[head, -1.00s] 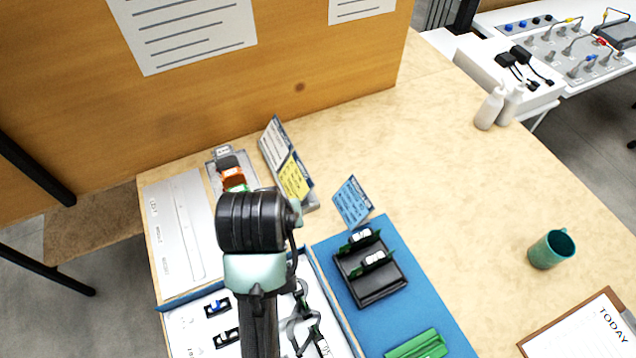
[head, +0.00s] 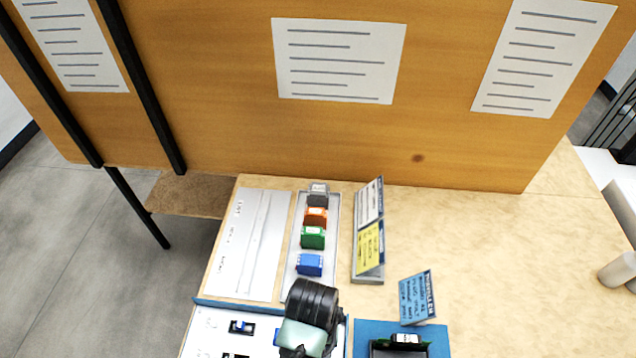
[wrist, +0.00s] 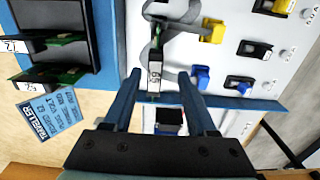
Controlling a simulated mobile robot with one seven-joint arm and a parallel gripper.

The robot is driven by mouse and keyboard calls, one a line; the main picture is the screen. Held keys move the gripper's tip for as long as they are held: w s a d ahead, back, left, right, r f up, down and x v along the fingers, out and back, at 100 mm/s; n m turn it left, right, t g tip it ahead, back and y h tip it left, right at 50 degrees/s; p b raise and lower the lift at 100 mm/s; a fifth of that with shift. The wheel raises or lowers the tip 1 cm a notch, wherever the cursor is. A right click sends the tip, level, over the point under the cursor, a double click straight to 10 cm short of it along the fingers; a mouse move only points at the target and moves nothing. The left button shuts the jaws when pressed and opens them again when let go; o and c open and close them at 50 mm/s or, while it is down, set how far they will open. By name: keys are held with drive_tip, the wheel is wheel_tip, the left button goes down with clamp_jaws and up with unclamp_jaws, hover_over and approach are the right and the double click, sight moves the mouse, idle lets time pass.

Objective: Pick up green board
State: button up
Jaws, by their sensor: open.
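In the wrist view my gripper (wrist: 161,74) is open, with its two blue fingers pointing up the picture. Two more green boards, one upper (wrist: 62,40) and one lower (wrist: 70,75), sit in a black rack (wrist: 84,12) at the left. In the head view only the rack's top (head: 381,345) shows at the bottom edge.
The white panel (wrist: 218,60) carries yellow and blue parts. A blue sign (wrist: 50,115) stands beside the rack. In the head view, a grey tray (head: 293,262) holds several coloured blocks, and a sign stand (head: 368,235) is beside it.

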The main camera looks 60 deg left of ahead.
drive_tip(key=f, duration=0.5)
drive_tip(key=shift+w+d, duration=0.2)
drive_tip(key=shift+d, duration=0.1)
clamp_jaws()
